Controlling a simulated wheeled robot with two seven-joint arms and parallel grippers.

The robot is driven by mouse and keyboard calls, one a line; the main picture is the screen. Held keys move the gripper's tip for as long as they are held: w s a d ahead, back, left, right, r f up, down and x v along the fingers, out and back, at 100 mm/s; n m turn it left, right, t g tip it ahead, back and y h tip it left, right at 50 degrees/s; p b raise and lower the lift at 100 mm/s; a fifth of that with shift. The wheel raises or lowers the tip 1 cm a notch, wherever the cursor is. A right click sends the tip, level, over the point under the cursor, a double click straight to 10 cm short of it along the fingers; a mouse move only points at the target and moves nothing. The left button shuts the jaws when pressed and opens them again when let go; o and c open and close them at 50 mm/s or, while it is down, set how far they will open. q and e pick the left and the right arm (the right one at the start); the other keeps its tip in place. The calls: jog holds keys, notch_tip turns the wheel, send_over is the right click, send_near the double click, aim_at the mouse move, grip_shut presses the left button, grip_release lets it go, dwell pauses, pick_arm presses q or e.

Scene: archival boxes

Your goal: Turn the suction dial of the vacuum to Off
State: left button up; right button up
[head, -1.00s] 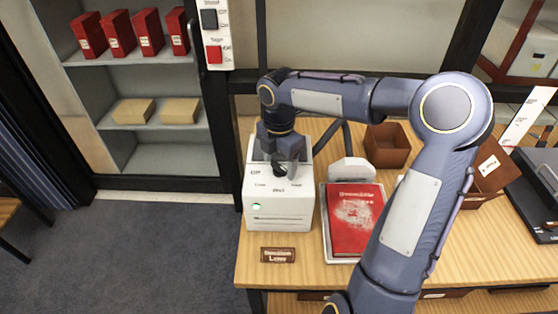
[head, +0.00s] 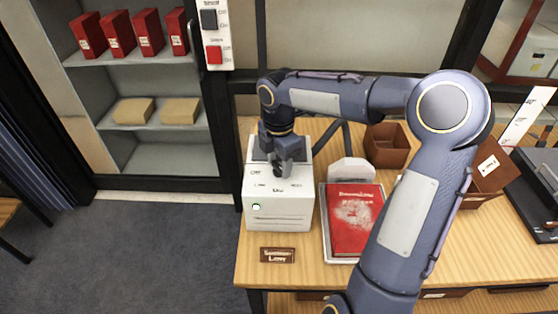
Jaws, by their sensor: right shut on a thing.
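My right gripper (head: 282,168) comes down from above and is shut on the dial. The fingers and wrist cover much of the dial, so I cannot tell which mark it points to. My left gripper is not in view.
A red book (head: 355,225) lies in a tray right of the vacuum. A brown label plate (head: 278,255) lies in front. A brown open box (head: 387,146) stands behind. A shelf with red boxes (head: 118,34) stands at the left.

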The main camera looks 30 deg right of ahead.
jog(key=m, duration=2.5)
jog(key=shift+m, duration=0.3)
jog(key=o, duration=1)
